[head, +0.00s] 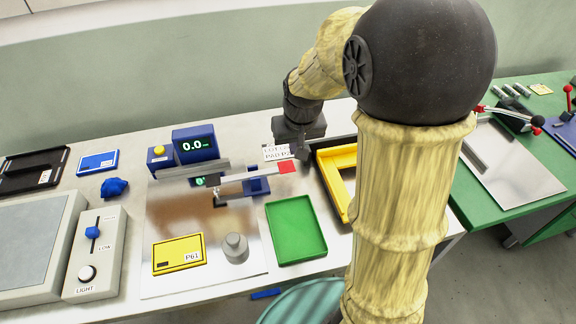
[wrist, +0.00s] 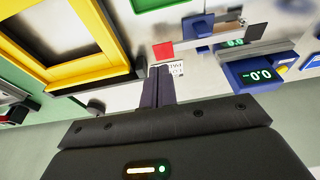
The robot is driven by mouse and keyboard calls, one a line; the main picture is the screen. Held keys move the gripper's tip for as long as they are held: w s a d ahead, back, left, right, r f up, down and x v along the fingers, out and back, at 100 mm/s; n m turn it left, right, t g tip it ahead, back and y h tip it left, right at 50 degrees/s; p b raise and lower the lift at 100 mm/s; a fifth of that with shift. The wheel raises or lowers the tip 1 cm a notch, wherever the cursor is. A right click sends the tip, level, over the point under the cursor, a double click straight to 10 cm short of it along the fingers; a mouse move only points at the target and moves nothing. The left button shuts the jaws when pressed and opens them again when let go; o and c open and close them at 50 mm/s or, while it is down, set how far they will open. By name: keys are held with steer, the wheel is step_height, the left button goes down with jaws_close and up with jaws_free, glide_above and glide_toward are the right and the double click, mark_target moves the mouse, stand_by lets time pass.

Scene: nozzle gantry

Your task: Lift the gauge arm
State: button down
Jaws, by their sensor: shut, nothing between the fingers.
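The gauge arm (head: 246,175) is a grey bar with a red tab (head: 287,167) at its right end, on a blue post (head: 259,186). In the wrist view the red tab (wrist: 163,50) lies just beyond my fingertips, with the bar (wrist: 205,40) running off to the right. My gripper (head: 303,154) is shut and empty, beside the red tab in the head view; a gap shows between them in the wrist view (wrist: 160,68). A white label (head: 276,153) lies behind the tab, partly hidden by my fingers in the wrist view.
A blue readout (head: 195,144) showing zero stands behind the arm. A green tray (head: 296,228) lies in front, and a yellow frame (head: 334,185) in a black tray stands right. A grey weight (head: 235,247) and yellow plate (head: 179,254) rest on the metal sheet.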

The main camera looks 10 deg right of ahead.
mark_target(291, 168)
steer(key=w, duration=0.4)
steer(key=shift+w+d+r+b, duration=0.1)
steer(key=shift+w+r+b, duration=0.1)
steer(key=shift+w+b, duration=0.1)
steer(key=x, duration=0.8)
steer(key=p+x, duration=0.1)
steer(key=x, duration=0.4)
steer(key=shift+s+f, duration=0.15)
steer(key=shift+s, duration=0.25)
steer(key=shift+f, duration=0.45)
steer(key=shift+d+f+b, duration=0.25)
steer(key=shift+f+b, duration=0.3)
steer(key=shift+f, duration=0.25)
steer(key=shift+d+f+b, duration=0.2)
steer(key=shift+f+b, duration=0.35)
steer(key=shift+f, duration=0.25)
steer(key=shift+s, duration=0.15)
